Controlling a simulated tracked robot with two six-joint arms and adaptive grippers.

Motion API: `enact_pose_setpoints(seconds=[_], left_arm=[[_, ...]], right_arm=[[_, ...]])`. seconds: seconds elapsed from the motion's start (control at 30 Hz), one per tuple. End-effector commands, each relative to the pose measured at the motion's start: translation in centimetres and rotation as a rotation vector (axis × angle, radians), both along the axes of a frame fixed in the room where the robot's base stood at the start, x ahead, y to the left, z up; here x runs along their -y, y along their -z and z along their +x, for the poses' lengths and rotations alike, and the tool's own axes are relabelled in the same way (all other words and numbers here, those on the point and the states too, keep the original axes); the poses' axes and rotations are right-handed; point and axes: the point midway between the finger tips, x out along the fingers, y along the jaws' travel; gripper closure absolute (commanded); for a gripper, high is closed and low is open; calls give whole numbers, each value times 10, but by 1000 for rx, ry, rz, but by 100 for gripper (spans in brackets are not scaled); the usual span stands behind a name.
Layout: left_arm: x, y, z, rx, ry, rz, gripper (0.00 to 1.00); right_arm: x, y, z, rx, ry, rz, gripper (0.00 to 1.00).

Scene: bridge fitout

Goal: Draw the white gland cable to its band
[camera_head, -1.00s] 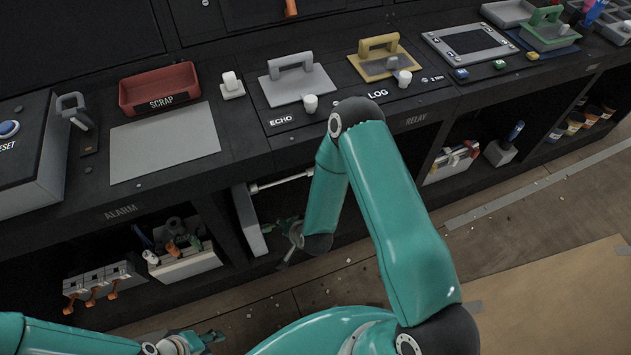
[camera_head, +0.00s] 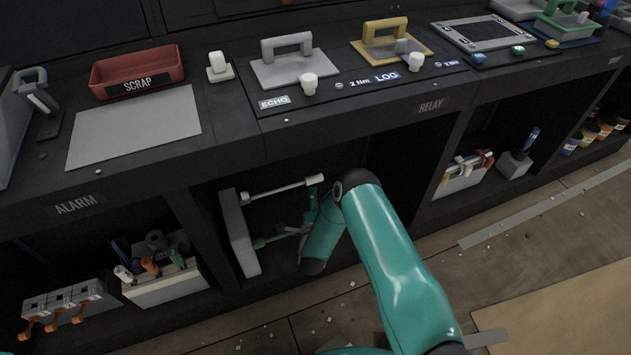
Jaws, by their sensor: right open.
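In the open bay below the worktop, a pale upright panel (camera_head: 238,234) stands at the left. A white rod-like cable (camera_head: 283,190) runs from its upper part to the right, with a thicker far end. My right gripper (camera_head: 300,220) is in this bay, open, below and right of the white cable and apart from the panel. It is partly hidden by my right forearm. A green piece (camera_head: 268,241) shows low beside the panel; I cannot tell if it is a cable or a finger. I cannot make out a band. My left gripper is out of view.
Dividers bound the bay; the worktop edge overhangs it. The left bay holds a box with coloured plugs (camera_head: 160,285) and orange-levered units (camera_head: 62,305). The right bay holds a box with coloured parts (camera_head: 463,178). A red scrap bin (camera_head: 137,70) stands on top.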

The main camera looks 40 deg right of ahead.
Motion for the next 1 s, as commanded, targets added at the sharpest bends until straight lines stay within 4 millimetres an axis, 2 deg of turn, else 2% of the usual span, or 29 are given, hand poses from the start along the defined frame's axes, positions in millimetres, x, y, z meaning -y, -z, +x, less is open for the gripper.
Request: enact_pose_setpoints(seconds=[0.3, 0.5, 0.7, 0.97, 1.0], left_arm=[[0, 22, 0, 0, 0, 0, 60], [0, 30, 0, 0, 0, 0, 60], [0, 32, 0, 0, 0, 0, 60], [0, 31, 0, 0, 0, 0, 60], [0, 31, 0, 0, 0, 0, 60]], right_arm=[[41, 15, 54, 2, 2, -2, 44], [57, 20, 76, 1, 1, -1, 44], [63, 20, 84, -2, 0, -1, 44], [63, 20, 85, -2, 0, 0, 44], [63, 20, 85, -2, 0, 0, 51]])
